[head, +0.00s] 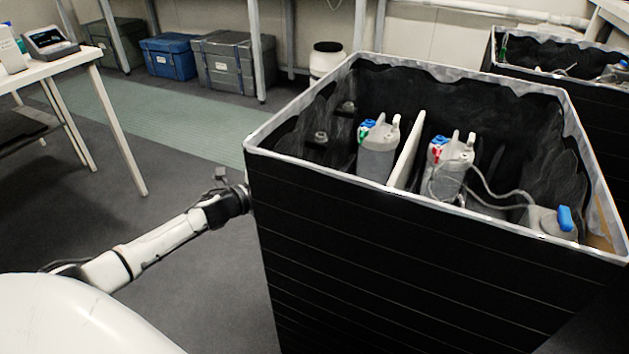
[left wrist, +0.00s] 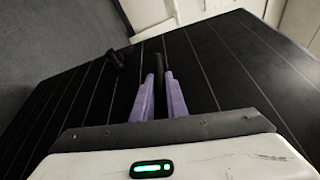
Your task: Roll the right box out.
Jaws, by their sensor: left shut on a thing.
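A large open-topped black box (head: 400,270) with a pale rim stands close in front of me in the head view. A second black box (head: 570,78) stands behind it at the far right. My left arm reaches the near box's left side, where the box hides the fingertips in the head view. In the left wrist view my left gripper (left wrist: 159,95) has its purple fingers closed around a dark bar-shaped handle (left wrist: 158,66) against the black slatted side. Another dark handle (left wrist: 116,60) shows to its left. My right gripper is in neither view.
Inside the near box are two grey-white bottles (head: 377,160) (head: 452,175), a pale divider (head: 407,150) and a blue-capped container (head: 553,221). A white table (head: 60,68) stands at left. Blue (head: 168,57) and grey (head: 232,62) crates line the back. Floor left of the box is open.

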